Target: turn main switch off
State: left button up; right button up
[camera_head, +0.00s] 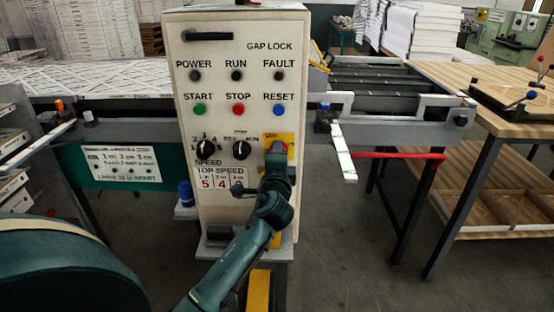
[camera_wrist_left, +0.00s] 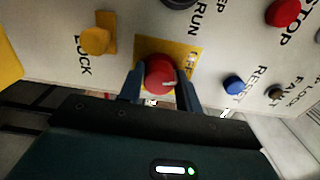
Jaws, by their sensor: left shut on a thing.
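A pale mark lies on the knob, and part of an "OFF" label shows on the yellow plate (camera_wrist_left: 178,48). The rest of the plate's lettering is hidden or too small. My right gripper is not in view.
Near the switch are a blue reset button (camera_wrist_left: 233,85), a red stop button (camera_head: 239,110), a black selector knob (camera_head: 241,150) and a yellow lock knob (camera_wrist_left: 97,40). A conveyor (camera_head: 375,85) and a wooden workbench (camera_head: 500,125) stand to the right.

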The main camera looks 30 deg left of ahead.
pick_arm(q)
jog(key=shift+n, duration=0.3)
jog(key=o, duration=1)
jog(key=shift+c, duration=0.2)
jog(key=b+v, duration=0.1)
jog(key=v, duration=1.2)
jog(key=shift+s, duration=0.15)
